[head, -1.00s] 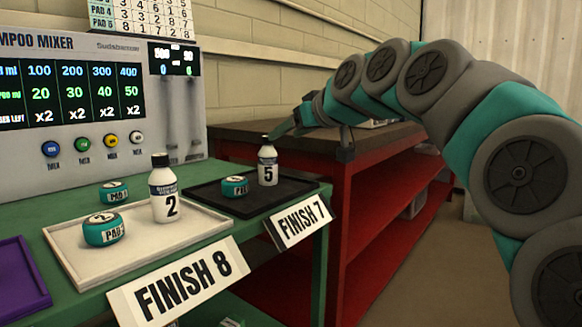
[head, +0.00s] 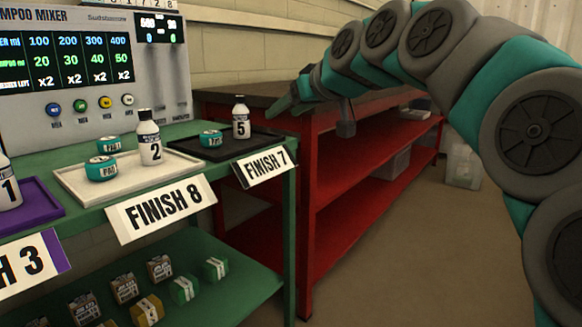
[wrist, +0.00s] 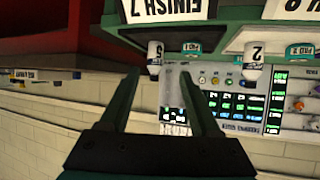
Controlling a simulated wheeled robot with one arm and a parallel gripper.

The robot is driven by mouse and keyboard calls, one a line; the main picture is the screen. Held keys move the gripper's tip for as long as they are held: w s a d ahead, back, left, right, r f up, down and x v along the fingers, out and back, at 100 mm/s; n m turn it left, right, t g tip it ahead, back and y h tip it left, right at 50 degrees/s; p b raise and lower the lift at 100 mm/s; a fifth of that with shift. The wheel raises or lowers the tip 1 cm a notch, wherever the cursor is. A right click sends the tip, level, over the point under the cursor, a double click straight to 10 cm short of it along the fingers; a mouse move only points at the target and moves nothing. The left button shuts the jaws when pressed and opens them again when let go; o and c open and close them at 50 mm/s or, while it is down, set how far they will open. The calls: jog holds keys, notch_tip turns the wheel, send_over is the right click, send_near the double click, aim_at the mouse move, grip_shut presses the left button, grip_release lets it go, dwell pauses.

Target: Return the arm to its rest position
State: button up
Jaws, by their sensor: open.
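My arm (head: 440,35) is bent in an arch on the right side of the head view. My gripper (head: 284,106) is at its far end, above and to the right of the black tray (head: 185,149) and near the corner of the red bench (head: 309,190). In the wrist view, which is upside down, my gripper (wrist: 160,77) has its two fingers spread with nothing held between them. Bottle 5 (head: 241,118) and a teal pad tin (head: 210,138) are on the black tray, apart from my gripper.
Bottle 2 (head: 149,138) and two teal tins stand on the white tray (head: 133,205). Bottle 1 (head: 9,186) stands on the purple tray (head: 42,202). The shampoo mixer (head: 70,80) is behind. Several small boxes lie on the lower green shelf (head: 240,295).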

jog(key=s+d+f+m+g+h+p, duration=0.1)
jog(key=s+d+f+g+h+p, duration=0.15)
jog(key=s+f, duration=0.6)
jog(key=s+d+f+m+g+h+p, duration=0.1)
jog(key=s+d+f+g, duration=0.2)
jog(key=s+f, duration=0.5)
jog(key=s+d+f+m+g+h+p, duration=0.2)
jog(key=s+d+f, duration=0.3)
jog(key=s+f, duration=0.3)
jog(key=s+d+f+m+g+h+p, duration=0.1)
jog(key=s+d+f+g, duration=0.3)
jog(key=s, duration=1.2)
notch_tip(320, 180, down, 4)
jog(key=shift+d+r+m+h+p, duration=0.1)
jog(key=shift+d+m+h+p, duration=0.3)
jog(key=shift+m, duration=0.3)
jog(key=shift+g, duration=0.25)
